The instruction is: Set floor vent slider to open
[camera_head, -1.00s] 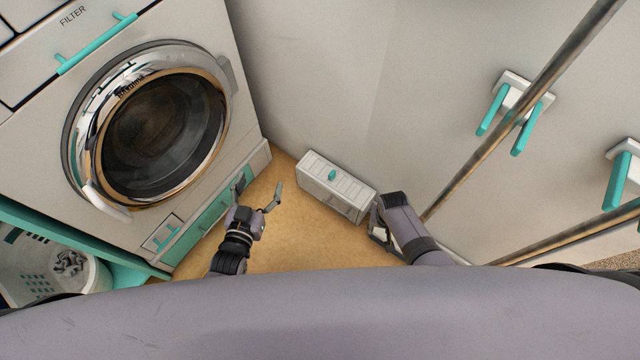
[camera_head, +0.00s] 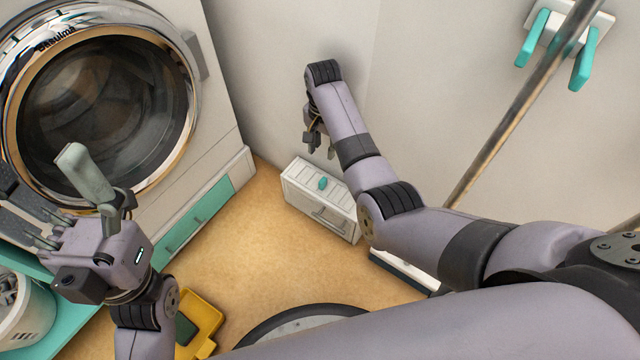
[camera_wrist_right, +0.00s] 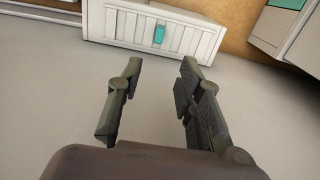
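The floor vent (camera_head: 304,200) is a low white box with a slatted top, standing on the tan floor against the wall. Its teal slider knob (camera_head: 323,183) sits near the middle of the slats; the box also shows at the top of the wrist view (camera_wrist_right: 104,24), with the knob (camera_wrist_right: 159,35) in plain sight. I cannot tell which setting the knob is at. My right gripper (camera_head: 319,146) is above the vent near the wall, apart from the knob; its fingers are spread and empty in the wrist view (camera_wrist_right: 158,92). My left gripper (camera_head: 48,192) is open and empty before the washer.
The washer (camera_head: 108,95) with its round door and teal lower panel (camera_head: 197,225) stands at the left. A yellow object (camera_head: 204,312) lies at the lower left. The floor before the vent is clear.

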